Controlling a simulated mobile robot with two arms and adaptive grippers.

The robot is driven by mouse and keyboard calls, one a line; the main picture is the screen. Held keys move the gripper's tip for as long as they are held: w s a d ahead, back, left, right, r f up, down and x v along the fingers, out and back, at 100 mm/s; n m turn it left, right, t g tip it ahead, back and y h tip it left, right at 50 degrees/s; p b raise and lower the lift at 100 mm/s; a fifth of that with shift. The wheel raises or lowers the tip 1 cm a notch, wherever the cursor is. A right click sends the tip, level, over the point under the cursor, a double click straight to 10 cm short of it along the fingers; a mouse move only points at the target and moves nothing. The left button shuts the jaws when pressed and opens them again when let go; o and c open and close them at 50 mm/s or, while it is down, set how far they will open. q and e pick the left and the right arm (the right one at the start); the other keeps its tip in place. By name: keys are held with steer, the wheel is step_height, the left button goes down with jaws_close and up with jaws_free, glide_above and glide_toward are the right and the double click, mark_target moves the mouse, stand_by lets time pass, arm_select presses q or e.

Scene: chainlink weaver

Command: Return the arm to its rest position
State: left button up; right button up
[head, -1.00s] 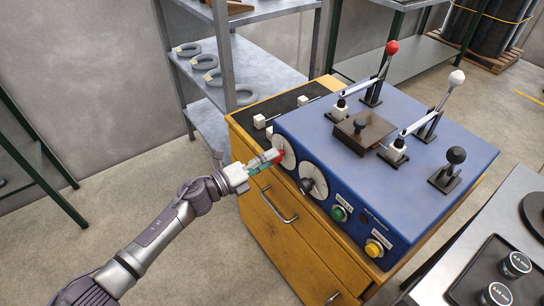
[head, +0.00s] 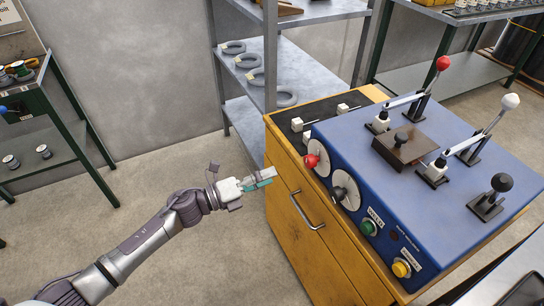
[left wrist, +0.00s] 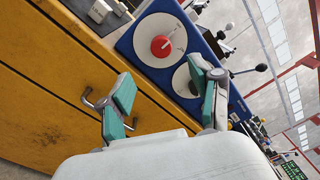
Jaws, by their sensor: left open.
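My left gripper (head: 262,180) is open and empty, in free air to the left of the wooden cabinet (head: 286,228). Its arm reaches in from the lower left. The blue control box (head: 440,190) sits on the cabinet. The red knob (head: 311,161) on its white dial is apart from my fingers, up and to the right of them. In the left wrist view, the two teal-padded fingers (left wrist: 165,105) stand wide apart with nothing between them, and the red knob (left wrist: 161,46) shows beyond. My right gripper is in neither view.
A black knob (head: 340,193), a green button (head: 369,227) and a yellow button (head: 401,269) are on the box's front. A metal shelf (head: 245,100) with grey rings stands behind. A green rack (head: 62,100) is at the left. The floor between rack and cabinet is clear.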

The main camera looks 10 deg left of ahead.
arm_select(q)
steer(key=shift+f, duration=0.1)
steer(key=a+f+n+t+y, duration=0.2)
steer(key=a+f+n+y, duration=0.15)
steer(key=f+n, duration=0.35)
steer(key=a+f+n+t+y, duration=0.1)
steer(key=a+f+n+y, duration=0.3)
steer(key=f, duration=0.4)
steer(key=s+a+f+n+g+y, duration=0.1)
steer(key=s+a+f+n+y, duration=0.15)
steer(key=s+f+n, duration=0.4)
steer(key=s+a+f+n+g+y, duration=0.1)
steer(key=s+a+f+n+y, duration=0.15)
steer(key=f, duration=0.75)
steer(key=s+a+f+n+g+y, duration=0.1)
steer(key=s+f+n+g, duration=0.15)
steer(key=s+f, duration=0.4)
steer(key=s+a+f+n+g+y, duration=0.1)
steer(key=s+a+f+n+g, duration=0.15)
steer(key=s+f, duration=0.4)
steer(key=s+d+f+n+g, duration=0.1)
steer(key=s+f+n+g, duration=0.1)
steer(key=s, duration=1)
steer(key=s+d+f+n+g, duration=0.1)
steer(key=s+f+n+g, duration=0.2)
steer(key=s, duration=0.9)
steer(key=shift+s+d+f+n+g, duration=0.3)
steer(key=shift+s+d+f+n, duration=0.1)
steer(key=shift+f+n, duration=0.5)
steer(key=shift+y, duration=0.25)
